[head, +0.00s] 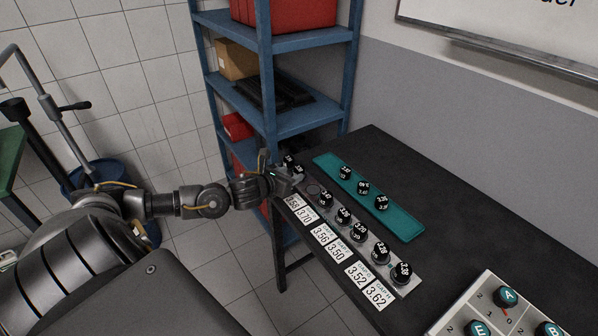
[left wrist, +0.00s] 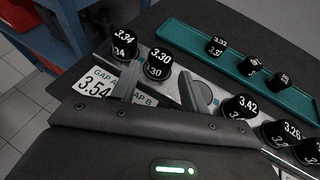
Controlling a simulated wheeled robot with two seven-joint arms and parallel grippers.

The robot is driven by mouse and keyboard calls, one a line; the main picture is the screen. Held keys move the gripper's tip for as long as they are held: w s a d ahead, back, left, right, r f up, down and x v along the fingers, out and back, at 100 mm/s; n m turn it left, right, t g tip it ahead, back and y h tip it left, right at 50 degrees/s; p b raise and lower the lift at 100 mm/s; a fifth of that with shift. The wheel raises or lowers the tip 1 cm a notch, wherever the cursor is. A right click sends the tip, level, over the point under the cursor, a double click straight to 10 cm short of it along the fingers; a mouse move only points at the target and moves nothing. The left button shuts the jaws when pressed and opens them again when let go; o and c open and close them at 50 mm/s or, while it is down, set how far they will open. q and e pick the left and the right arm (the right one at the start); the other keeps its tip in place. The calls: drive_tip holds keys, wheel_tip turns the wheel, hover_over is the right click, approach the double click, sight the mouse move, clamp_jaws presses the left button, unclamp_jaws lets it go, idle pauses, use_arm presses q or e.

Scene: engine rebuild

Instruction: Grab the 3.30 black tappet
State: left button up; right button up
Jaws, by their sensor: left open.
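The black 3.30 tappet (left wrist: 158,62) stands upright on the grey metal rail in the left wrist view, its white number facing up. In the head view it is small and its number cannot be read. My left gripper (left wrist: 160,88) is open, with its two dark fingers pointing toward the rail. The 3.30 tappet shows in the gap between the fingertips, nearer the left finger. I cannot tell whether a finger touches it. In the head view, my left gripper (head: 276,170) is at the far end of the rail. My right gripper is out of view.
The 3.34 tappet (left wrist: 125,42) stands close left of 3.30. An empty round seat (left wrist: 202,92) and the 3.42 tappet (left wrist: 240,106) are to the right. A teal tray (head: 405,224) holds three tappets behind the rail. Gap cards (head: 338,252) line the front. A blue shelf (head: 300,122) stands beyond.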

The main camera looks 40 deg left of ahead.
sight(296, 173)
use_arm(q)
drive_tip(key=p+x, duration=0.1)
drive_tip(key=x, duration=0.3)
drive_tip(key=shift+w+f+p, duration=0.15)
drive_tip(key=shift+w+p, duration=0.1)
drive_tip(key=shift+p, duration=0.1)
drive_tip(key=shift+w+f, duration=0.2)
drive_tip(key=shift+c, duration=0.2)
drive_tip(key=c, duration=0.7)
